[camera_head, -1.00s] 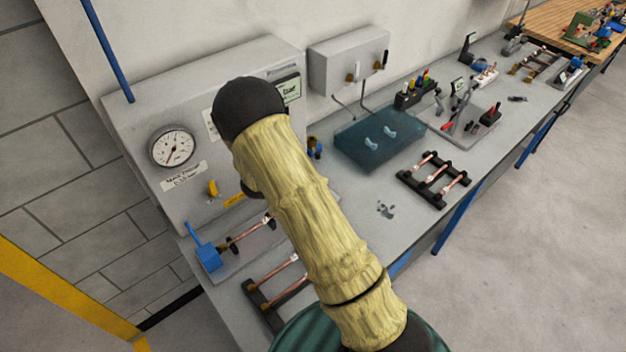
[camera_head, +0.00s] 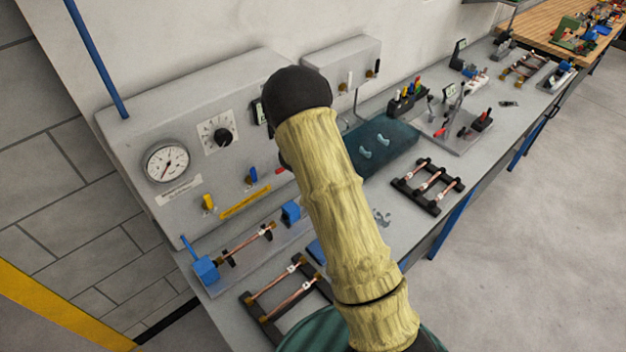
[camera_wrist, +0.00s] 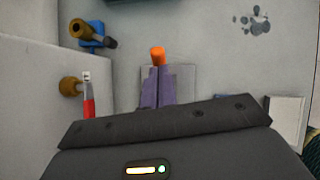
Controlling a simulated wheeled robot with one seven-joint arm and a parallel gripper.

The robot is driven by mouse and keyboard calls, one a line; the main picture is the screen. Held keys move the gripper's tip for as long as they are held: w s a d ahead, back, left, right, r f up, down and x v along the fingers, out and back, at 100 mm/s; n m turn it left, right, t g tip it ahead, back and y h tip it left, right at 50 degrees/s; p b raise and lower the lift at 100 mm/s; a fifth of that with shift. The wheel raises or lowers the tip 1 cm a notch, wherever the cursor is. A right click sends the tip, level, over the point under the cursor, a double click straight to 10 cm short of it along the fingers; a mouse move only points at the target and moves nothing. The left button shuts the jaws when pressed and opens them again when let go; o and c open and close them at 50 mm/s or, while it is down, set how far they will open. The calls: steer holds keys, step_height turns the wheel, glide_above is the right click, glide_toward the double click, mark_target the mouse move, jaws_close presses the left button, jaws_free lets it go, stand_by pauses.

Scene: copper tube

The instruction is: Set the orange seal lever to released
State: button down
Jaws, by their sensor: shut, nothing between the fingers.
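In the wrist view, the orange lever (camera_wrist: 158,56) shows as a short orange end just beyond my fingertips. The rest of it is hidden behind the fingers, so its setting cannot be told. My gripper (camera_wrist: 157,74) has its purple-grey fingers together in front of a grey plate, with nothing between them. Whether they touch the orange end cannot be told. In the head view, my arm covers both the gripper and the orange lever.
A grey panel with a gauge (camera_head: 167,163), a dial (camera_head: 218,136) and yellow (camera_head: 208,202) and blue levers stands left of my arm. A red-handled brass valve (camera_wrist: 88,102) is close left of the fingers. Racks of copper tubes (camera_head: 428,185) and a teal mat (camera_head: 378,146) occupy the bench.

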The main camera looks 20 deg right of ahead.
steer(key=shift+w+d+f, duration=0.15)
steer(key=shift+d, duration=0.25)
steer(key=shift+d, duration=0.3)
steer(key=shift+a+r, duration=0.35)
steer(key=shift+a, duration=0.1)
steer(key=shift+r, duration=0.25)
steer(key=d+r+v, duration=0.1)
steer(key=d+v, duration=0.1)
steer(key=v, duration=0.9)
steer(key=shift+r, duration=0.45)
